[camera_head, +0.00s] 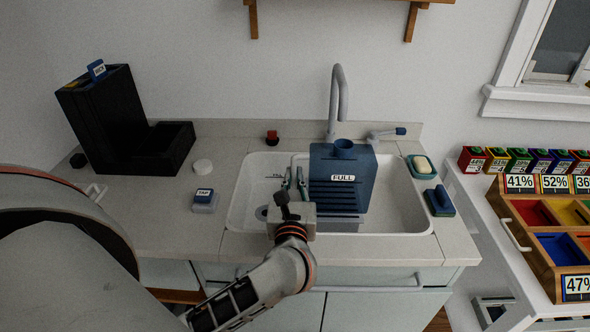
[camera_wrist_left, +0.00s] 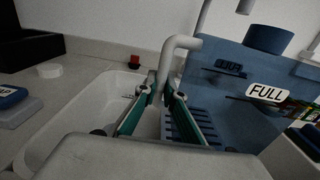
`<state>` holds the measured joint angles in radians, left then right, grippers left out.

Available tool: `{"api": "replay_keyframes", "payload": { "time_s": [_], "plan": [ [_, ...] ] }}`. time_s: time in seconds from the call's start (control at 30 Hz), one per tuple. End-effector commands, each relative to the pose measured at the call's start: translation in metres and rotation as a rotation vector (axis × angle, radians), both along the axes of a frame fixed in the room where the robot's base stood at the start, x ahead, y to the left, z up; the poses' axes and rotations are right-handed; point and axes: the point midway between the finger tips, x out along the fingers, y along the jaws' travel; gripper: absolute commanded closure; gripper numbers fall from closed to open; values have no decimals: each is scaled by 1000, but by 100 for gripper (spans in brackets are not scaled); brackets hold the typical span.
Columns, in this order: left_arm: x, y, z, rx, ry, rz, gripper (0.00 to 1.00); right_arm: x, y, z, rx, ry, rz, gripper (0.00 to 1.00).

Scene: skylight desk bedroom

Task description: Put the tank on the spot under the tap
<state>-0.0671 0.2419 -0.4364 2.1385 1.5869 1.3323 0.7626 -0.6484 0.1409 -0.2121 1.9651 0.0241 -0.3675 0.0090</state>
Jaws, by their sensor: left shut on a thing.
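The blue tank (camera_head: 338,208) with a FULL label and a round neck is upright in the sink area, just in front of the tap (camera_head: 338,95). It fills the right side of the left wrist view (camera_wrist_left: 235,75). My left gripper (camera_head: 297,180) is at the tank's left side. Its green-padded fingers (camera_wrist_left: 160,90) are shut on the tank's pale grey handle (camera_wrist_left: 181,44). I cannot tell whether the tank's base touches the sink floor. The spot under the tap is hidden, probably behind the tank. My right gripper is not in view.
The white sink (camera_head: 250,205) surrounds the tank, with free room left of it. A TAP button box (camera_head: 204,201), a white puck (camera_head: 202,167) and a black holder (camera_head: 125,125) stand left. A soap dish (camera_head: 421,167) and blue block (camera_head: 439,201) lie right. A tap lever (camera_head: 385,133) is behind.

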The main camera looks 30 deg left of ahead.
Motion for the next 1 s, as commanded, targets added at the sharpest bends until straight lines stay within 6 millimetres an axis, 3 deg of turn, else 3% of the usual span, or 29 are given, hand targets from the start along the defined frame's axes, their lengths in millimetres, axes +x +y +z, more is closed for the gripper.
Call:
{"api": "replay_keyframes", "payload": {
  "time_s": [0.1,0.33,0.53,0.8,1.0],
  "plan": [
    [26,16,2,5,-5,1,100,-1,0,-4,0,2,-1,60],
    [57,35,1,2,-3,0,100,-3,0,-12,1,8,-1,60],
    [62,39,-5,1,-1,-1,100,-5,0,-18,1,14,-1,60],
    [62,38,-37,1,3,-1,100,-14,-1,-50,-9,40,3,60],
    [62,38,-34,0,-4,-1,100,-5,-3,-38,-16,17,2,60]
  ]
}}
